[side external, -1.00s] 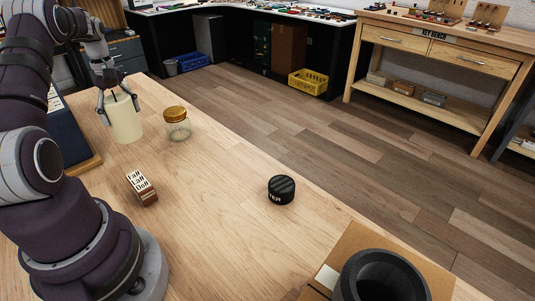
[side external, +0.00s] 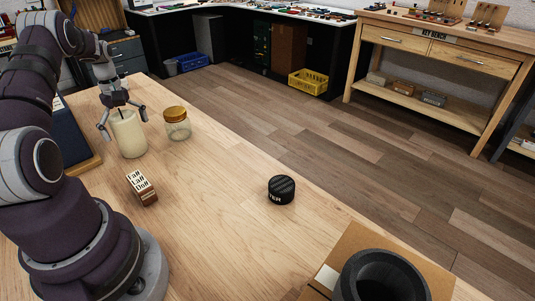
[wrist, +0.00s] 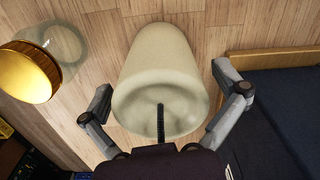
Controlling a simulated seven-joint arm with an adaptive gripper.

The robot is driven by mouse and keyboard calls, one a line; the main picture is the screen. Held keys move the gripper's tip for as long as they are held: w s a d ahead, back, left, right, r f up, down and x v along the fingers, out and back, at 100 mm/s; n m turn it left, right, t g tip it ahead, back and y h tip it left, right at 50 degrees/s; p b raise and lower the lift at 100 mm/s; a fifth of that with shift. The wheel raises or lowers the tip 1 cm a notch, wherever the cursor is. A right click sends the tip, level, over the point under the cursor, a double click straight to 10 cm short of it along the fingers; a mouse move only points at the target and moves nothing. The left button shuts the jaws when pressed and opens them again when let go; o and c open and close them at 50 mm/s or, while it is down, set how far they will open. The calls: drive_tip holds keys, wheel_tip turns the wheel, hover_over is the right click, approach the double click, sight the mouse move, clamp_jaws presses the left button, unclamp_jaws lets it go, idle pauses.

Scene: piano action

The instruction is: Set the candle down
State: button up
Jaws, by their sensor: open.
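The candle (side external: 128,136) is a thick cream cylinder with a dark wick. It stands upright on the wooden table, left of a glass jar with a gold lid. My gripper (side external: 122,120) is just above and around its top, with fingers spread to either side. In the wrist view the candle (wrist: 160,75) lies between the two open fingers of my gripper (wrist: 165,105), with a gap on each side. The candle is not gripped.
The glass jar (side external: 177,128) stands close on the candle's right. A dark blue padded object (side external: 75,140) is on its left. A small lettered block (side external: 141,187) and a black round tin (side external: 281,190) are nearer. The table between them is clear.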

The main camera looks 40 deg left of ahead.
wheel_tip(320, 180, up, 12)
drive_tip(key=w+d+r+m+t+y, duration=0.1)
drive_tip(key=w+d+r+m, duration=0.2)
drive_tip(key=d, duration=0.3)
drive_tip(key=w+d+r+m+t, duration=0.1)
drive_tip(key=w+d+r+m, duration=0.3)
drive_tip(key=d, duration=0.1)
drive_tip(key=s+d+f+m+t, duration=0.1)
drive_tip(key=s+d+m, duration=0.2)
drive_tip(key=d+m, duration=0.3)
drive_tip(key=s+d+f+m+t+h, duration=0.1)
drive_tip(key=s+d+m, duration=0.3)
drive_tip(key=d, duration=1)
drive_tip(key=m+t, duration=0.1)
drive_tip(key=m, duration=0.1)
drive_tip(key=shift+f+m+t, duration=0.3)
drive_tip(key=shift+f+m, duration=0.05)
drive_tip(key=shift+m, duration=0.05)
